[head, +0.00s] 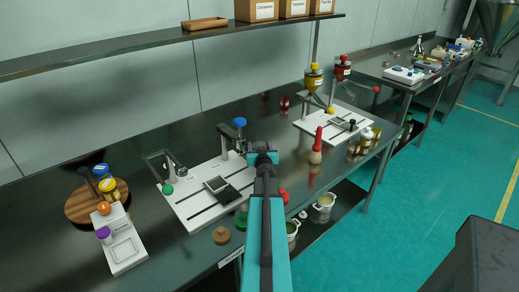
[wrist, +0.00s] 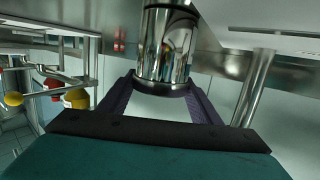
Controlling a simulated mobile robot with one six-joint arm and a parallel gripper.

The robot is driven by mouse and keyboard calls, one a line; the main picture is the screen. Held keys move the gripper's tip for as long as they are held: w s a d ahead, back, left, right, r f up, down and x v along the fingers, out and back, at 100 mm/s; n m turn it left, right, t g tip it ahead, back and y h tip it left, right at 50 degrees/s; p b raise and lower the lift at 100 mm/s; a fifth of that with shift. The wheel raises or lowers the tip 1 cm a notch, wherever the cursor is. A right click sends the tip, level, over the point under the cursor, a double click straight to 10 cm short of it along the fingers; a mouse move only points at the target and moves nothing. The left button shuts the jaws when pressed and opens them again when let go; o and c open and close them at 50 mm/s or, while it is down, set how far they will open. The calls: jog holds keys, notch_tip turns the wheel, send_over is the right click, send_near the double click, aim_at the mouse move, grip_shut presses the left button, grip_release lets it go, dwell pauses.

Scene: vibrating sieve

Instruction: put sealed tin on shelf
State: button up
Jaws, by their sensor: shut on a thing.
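A shiny metal tin (wrist: 167,45) stands out between the fingers in the wrist view, with a dark rim at its near end. My gripper (wrist: 162,92) is shut on it, one dark finger on each side. In the head view my gripper (head: 263,150) is over the far middle of the dark bench, and my arm hides the tin there. The long dark shelf (head: 130,46) runs along the wall above the bench, higher in the picture than my gripper. I cannot make out a lid on the tin.
Cardboard boxes (head: 257,9) stand on the shelf's right part, and a wooden tray (head: 205,23) lies left of them. White boards with apparatus (head: 213,188) flank my arm. A metal post (wrist: 255,85) is right of the tin in the wrist view. The shelf's left part is bare.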

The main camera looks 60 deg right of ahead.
jog(key=shift+r+p, duration=0.65)
jog(key=shift+r, duration=0.15)
jog(key=s+a+r+p, duration=0.1)
jog(key=s+r+p, duration=0.3)
jog(key=r+p, duration=0.6)
notch_tip(320, 180, up, 3)
jog(key=shift+r+p, duration=0.2)
jog(key=shift+p, duration=0.15)
jog(key=shift+a, duration=0.1)
dwell(0.4)
